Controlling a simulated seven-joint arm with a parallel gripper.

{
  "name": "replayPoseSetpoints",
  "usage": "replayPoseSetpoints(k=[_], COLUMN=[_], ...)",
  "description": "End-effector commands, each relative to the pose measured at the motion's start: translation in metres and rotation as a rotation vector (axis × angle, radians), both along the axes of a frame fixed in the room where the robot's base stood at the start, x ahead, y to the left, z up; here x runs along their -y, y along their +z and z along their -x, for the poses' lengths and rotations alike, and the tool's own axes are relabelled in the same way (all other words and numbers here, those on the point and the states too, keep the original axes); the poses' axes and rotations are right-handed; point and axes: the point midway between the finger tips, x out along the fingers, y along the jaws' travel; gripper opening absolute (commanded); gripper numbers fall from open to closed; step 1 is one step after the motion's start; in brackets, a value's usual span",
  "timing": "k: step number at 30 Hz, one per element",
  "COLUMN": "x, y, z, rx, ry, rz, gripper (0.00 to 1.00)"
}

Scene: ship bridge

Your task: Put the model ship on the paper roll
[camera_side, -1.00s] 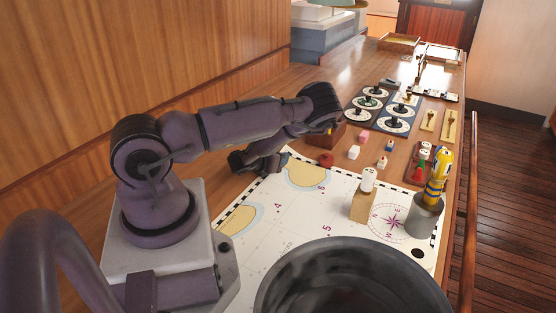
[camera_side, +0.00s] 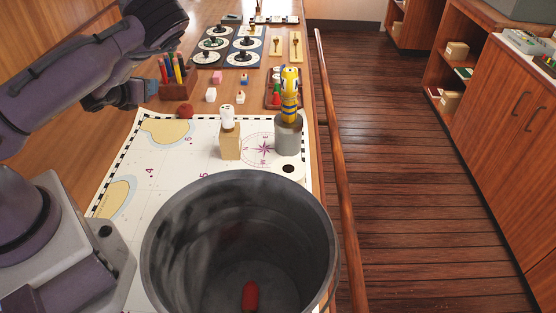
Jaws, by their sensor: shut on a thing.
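My gripper (camera_side: 128,93) is at the upper left, left of the pen holder and beyond the chart's far left corner. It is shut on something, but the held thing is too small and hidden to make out. I cannot pick out a model ship anywhere in view. A white round thing with a dark hole (camera_side: 289,169), which may be the paper roll seen end-on, stands at the chart's right edge, behind the big dark bucket's rim. My gripper is well apart from it.
The big dark bucket (camera_side: 160,235) fills the front, with a red thing (camera_side: 250,296) inside. A wooden block (camera_side: 230,147) bears a white piece (camera_side: 227,117). A grey cup (camera_side: 288,134) holds a yellow striped thing (camera_side: 290,85). A pen holder (camera_side: 177,88) stands near my gripper.

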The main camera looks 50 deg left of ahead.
Motion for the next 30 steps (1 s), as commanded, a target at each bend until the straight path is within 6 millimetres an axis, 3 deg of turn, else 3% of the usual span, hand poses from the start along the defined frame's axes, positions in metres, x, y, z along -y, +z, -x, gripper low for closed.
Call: replayPoseSetpoints(k=[1, 6, 13, 18, 24, 27, 30], x=[0.021, 0.098, 0.215, 0.305, 0.389, 0.413, 0.422], y=[0.008, 0.026, 0.05, 0.067, 0.083, 0.087, 0.085], z=[-0.021, -0.072, -0.111, -0.117, -0.102, -0.093, -0.084], rx=[0.007, 0.006, 0.007, 0.006, 0.005, 0.005, 0.002], ry=[-0.063, -0.275, -0.587, -0.837, -1.095, -1.191, -1.265], rz=[0.0, 0.001, 0.001, 0.003, 0.001, 0.002, 0.002], gripper=[0.09, 0.09, 0.09, 0.09, 0.09, 0.09, 0.09])
